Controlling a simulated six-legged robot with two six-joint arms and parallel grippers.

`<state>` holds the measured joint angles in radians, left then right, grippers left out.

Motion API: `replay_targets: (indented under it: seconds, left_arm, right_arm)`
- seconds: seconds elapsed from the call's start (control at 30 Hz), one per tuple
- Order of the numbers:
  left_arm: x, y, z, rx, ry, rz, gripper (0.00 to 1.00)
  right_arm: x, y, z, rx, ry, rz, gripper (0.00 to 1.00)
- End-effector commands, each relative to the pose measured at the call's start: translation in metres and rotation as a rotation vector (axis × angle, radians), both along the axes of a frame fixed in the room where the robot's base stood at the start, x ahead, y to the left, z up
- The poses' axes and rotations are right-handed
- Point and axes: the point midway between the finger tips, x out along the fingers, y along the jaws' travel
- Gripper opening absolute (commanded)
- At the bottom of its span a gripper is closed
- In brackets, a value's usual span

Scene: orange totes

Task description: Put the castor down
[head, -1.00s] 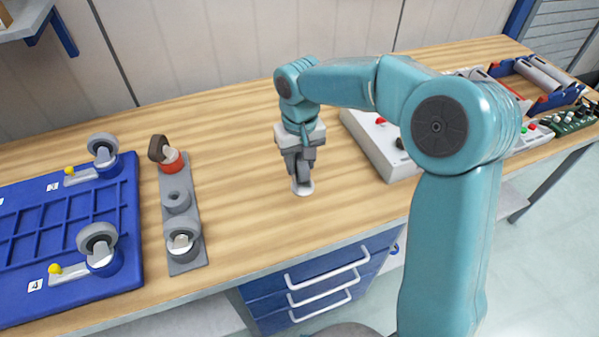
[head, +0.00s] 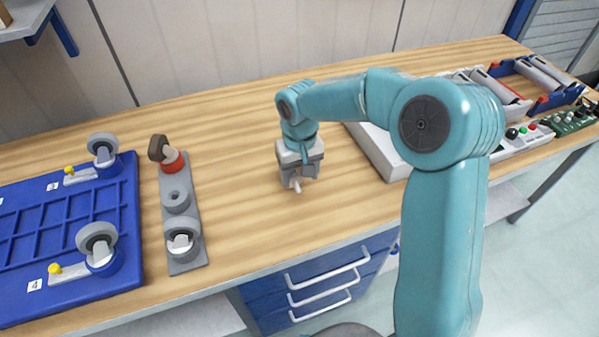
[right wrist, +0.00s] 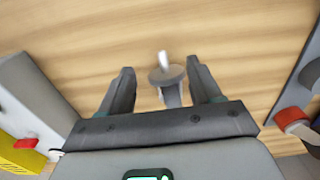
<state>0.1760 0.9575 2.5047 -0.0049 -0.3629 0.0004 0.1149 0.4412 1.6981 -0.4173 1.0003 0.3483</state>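A castor shows in the right wrist view as a pale stem and round plate (right wrist: 165,75) with a grey part behind it. In the head view only its pale stem (head: 297,187) shows below the gripper, pointing toward the front edge; the rest is hidden. The castor appears tilted or lying over on the bench. My right gripper (head: 295,180) is low over the bench. In the wrist view its fingers (right wrist: 163,78) are apart, one on each side of the castor, with a gap visible on the left. My left gripper is not in view.
A grey holder (head: 177,226) with two castors and an empty ring between them stands left. Beyond it is a blue tray (head: 60,220) with castors. A grey control box (head: 375,150) stands right of the gripper. The wooden bench (head: 250,240) between is clear.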

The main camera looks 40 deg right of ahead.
Motion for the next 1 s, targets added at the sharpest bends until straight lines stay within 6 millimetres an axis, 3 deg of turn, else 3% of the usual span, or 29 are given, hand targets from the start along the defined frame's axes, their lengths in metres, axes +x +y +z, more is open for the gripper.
replay_targets:
  seconds: [0.23, 0.5, 0.7, 1.0]
  left_arm:
    - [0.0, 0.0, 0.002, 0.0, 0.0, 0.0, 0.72]
    - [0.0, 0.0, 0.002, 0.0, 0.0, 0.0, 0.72]
    - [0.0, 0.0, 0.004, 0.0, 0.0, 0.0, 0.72]
    - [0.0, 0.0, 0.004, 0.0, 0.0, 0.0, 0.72]
  right_arm:
    - [0.001, 0.0, 0.015, -0.001, -0.004, 0.0, 0.63]
    - [0.001, 0.0, 0.078, -0.001, -0.006, 0.0, 0.63]
    - [0.001, 0.0, 0.112, 0.0, -0.003, 0.0, 0.63]
    - [0.0, 0.0, 0.124, 0.0, 0.0, 0.0, 0.63]
